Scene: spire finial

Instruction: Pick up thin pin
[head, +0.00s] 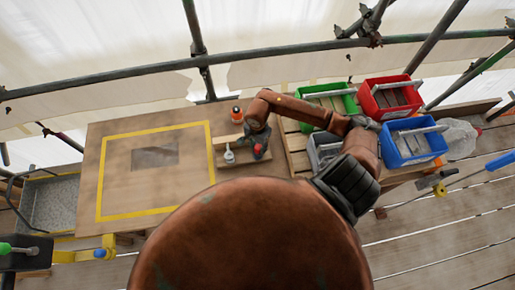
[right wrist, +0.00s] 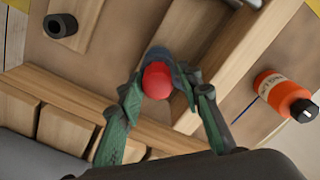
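I cannot make out a thin pin for certain in either view. My right gripper (head: 257,148) is over the small wooden tray at the right of the table. In the right wrist view its two green fingers (right wrist: 163,88) stand apart, one on each side of a red-topped piece (right wrist: 157,80) with a dark body. Whether they touch it is unclear. The red top also shows in the head view (head: 258,151). My left gripper is not in view.
An orange bottle (head: 237,115) and a white, grey-topped piece (head: 229,155) are close by. Green (head: 328,98), red (head: 390,97), blue (head: 413,141) and grey bins stand at the right. The yellow-taped tabletop (head: 115,180) is mostly clear.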

